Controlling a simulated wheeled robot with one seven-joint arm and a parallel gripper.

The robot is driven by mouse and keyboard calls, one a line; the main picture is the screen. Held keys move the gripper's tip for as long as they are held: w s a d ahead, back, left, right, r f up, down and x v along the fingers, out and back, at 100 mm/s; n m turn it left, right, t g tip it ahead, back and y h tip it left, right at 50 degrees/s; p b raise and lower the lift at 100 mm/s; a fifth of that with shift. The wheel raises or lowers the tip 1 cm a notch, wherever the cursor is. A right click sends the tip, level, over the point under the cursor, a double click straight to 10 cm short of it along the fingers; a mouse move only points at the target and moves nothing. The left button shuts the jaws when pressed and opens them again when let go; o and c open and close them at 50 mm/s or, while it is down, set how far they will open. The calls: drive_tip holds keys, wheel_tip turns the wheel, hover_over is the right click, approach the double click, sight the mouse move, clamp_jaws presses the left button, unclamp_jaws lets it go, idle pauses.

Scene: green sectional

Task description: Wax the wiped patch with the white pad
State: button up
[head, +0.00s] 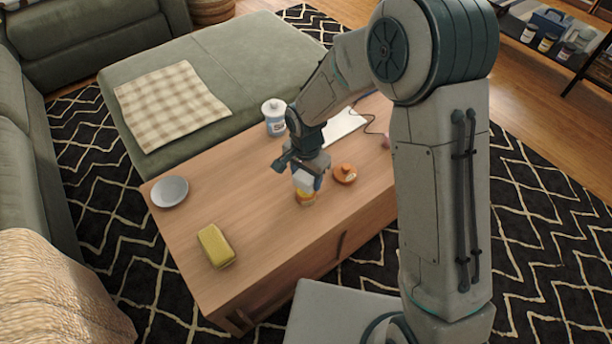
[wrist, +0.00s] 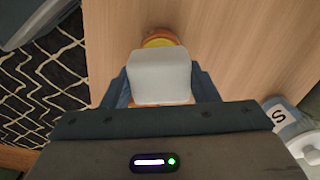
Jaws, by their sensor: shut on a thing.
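My gripper (head: 307,178) is shut on the white pad (head: 302,182), a pale block that fills the space between the fingers in the wrist view (wrist: 160,78). The pad is over an orange and yellow tin (head: 304,197) on the wooden table. The tin's rim shows just beyond the pad in the wrist view (wrist: 159,41). I cannot tell whether the pad touches the tin's contents. An orange lid-like disc (head: 345,173) lies to the right of the tin. No wiped patch stands out on the wooden table (head: 270,235).
A white jar with a blue label (head: 274,117) stands at the back edge. A flat white item (head: 345,125) and a dark cable lie behind my gripper. The left-middle tabletop is clear.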

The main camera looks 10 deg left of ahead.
sight(306, 175)
drive_tip(key=shift+r+p, duration=1.4)
drive_tip(key=shift+r, duration=1)
drive_tip(key=w+d+r+n, duration=0.2)
drive_tip(key=w+d, duration=0.1)
drive_tip(key=d, duration=0.6)
drive_tip(key=w+d+r+n, duration=0.1)
drive_tip(key=w+d+r, duration=0.2)
drive_tip(key=d, duration=0.6)
drive_tip(key=w+d+r+n, duration=0.2)
drive_tip(key=w+d, duration=0.1)
drive_tip(key=d, duration=0.6)
wheel_tip(306, 175, up, 13)
drive_tip(key=s+p, duration=0.2)
drive_tip(key=p, duration=2.1)
drive_tip(key=shift+s+a+r+p, duration=0.2)
drive_tip(key=shift+a+p, duration=0.1)
drive_tip(key=shift+a, duration=0.1)
